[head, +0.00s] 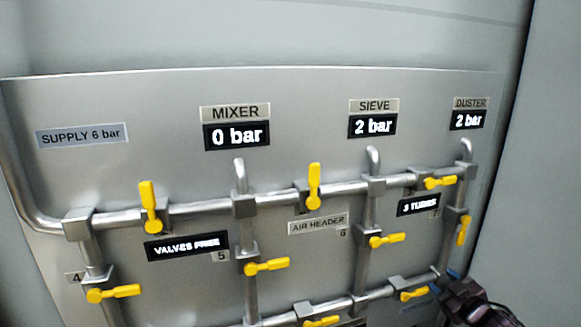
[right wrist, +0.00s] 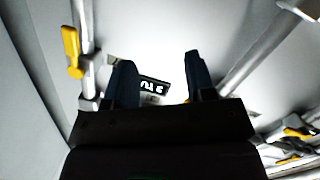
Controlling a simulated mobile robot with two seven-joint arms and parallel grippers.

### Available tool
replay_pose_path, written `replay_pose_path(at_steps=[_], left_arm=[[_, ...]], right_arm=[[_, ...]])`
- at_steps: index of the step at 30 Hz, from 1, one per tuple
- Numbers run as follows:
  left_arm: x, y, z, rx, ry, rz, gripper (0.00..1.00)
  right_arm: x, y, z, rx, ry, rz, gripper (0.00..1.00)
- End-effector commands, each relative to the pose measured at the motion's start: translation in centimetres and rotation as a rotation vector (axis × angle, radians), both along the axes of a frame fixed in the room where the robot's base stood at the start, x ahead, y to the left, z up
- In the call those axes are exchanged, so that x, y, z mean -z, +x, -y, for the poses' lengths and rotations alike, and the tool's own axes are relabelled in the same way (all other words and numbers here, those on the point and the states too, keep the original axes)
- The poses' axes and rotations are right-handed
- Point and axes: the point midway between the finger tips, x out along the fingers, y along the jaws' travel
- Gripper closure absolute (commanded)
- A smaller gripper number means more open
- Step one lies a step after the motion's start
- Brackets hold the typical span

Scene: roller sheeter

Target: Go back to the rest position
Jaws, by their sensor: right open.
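My right gripper (head: 456,284) is at the lower right of the head view, in front of the panel's lower right part. In the right wrist view its two dark fingers (right wrist: 161,70) stand apart with nothing between them. The small "3 TUBES" display (right wrist: 153,86) shows upside down behind the gap. A yellow valve handle (right wrist: 71,52) on a vertical pipe is left of the fingers, apart from them. It seems to be the upright handle (head: 463,231) above my gripper in the head view. My left gripper is not in view.
A grey panel (head: 160,100) carries pipes and several yellow valve handles. The displays read MIXER 0 bar (head: 236,137), SIEVE 2 bar (head: 372,126) and DUSTER 2 bar (head: 468,120). Another display reads "VALVES FREE" (head: 187,247). Pipes stand out from the panel close to my right gripper.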

Motion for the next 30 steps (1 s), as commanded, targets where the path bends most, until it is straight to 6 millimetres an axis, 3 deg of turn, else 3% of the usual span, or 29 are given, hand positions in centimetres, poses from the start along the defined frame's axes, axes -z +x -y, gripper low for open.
replay_pose_path(at_steps=[1, 6, 12, 18, 24, 30], left_arm=[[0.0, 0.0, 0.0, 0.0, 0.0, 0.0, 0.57], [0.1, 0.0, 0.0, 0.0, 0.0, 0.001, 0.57], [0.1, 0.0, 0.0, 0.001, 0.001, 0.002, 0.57], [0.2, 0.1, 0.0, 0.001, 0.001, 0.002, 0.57], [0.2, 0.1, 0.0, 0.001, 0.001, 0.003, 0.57], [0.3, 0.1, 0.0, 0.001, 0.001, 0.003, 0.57]], right_arm=[[1.8, -1.9, -2.0, 0.001, 0.008, -0.026, 0.5], [6.0, -8.3, -6.8, 0.027, 0.03, -0.112, 0.5], [9.3, -15.9, -10.3, 0.085, 0.116, -0.213, 0.5], [11.8, -23.4, -12.0, 0.178, 0.257, -0.3, 0.5], [15.1, -29.6, -12.4, 0.272, 0.34, -0.394, 0.5], [16.8, -32.6, -12.3, 0.306, 0.354, -0.446, 0.5]])
